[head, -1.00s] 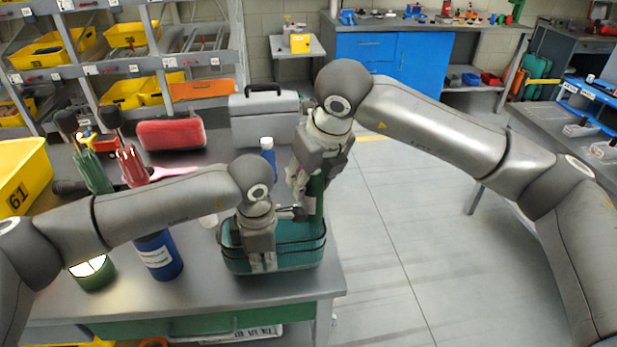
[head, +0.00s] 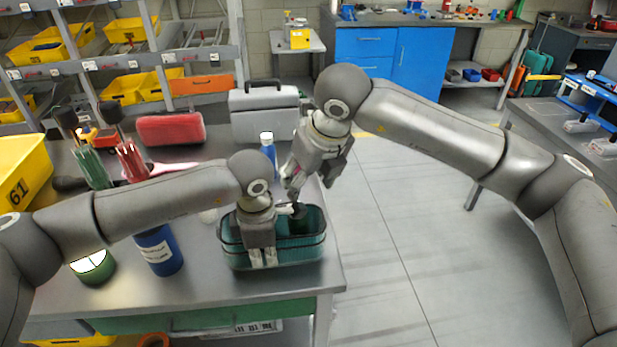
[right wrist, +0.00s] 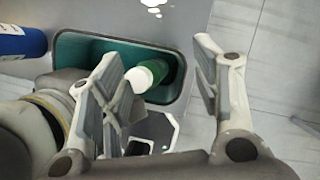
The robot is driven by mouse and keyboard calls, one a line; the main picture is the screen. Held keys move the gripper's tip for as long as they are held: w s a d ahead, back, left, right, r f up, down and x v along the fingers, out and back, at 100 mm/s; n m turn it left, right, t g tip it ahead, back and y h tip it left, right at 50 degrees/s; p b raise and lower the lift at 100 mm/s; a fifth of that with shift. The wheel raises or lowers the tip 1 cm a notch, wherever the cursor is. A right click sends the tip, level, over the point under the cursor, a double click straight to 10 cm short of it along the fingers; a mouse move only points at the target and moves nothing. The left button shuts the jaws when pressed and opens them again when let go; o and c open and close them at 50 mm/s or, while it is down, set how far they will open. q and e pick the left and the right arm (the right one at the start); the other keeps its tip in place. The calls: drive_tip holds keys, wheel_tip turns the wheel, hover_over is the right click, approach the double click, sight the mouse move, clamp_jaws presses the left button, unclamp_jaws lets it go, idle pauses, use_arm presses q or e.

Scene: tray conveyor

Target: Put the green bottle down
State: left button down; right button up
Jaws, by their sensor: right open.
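The green bottle (right wrist: 172,70) with a white cap is inside the teal basket (right wrist: 95,42) in the right wrist view. In the head view only a dark green part of the bottle (head: 300,222) shows inside the basket (head: 290,256), which stands near the table's right edge. My right gripper (head: 312,190) is over the basket. In the right wrist view its fingers (right wrist: 160,60) are spread apart, one on each side of the bottle. My left gripper (head: 264,257) is at the basket's front wall; whether it grips the wall is unclear.
A small blue bottle (head: 268,146) stands behind the basket, and a large blue bottle (head: 158,250) stands to its left. A grey case (head: 264,110) and a red case (head: 170,129) are at the back. Open floor lies right of the table.

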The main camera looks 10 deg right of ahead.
drive_tip(key=shift+r, duration=0.15)
drive_tip(key=v, duration=1.3)
drive_tip(key=shift+w+a, duration=0.1)
drive_tip(key=shift+a, duration=0.05)
use_arm(q)
drive_tip(key=c, duration=1.6)
unclamp_jaws()
drive_tip(key=shift+o, duration=0.2)
drive_tip(key=shift+r, duration=0.1)
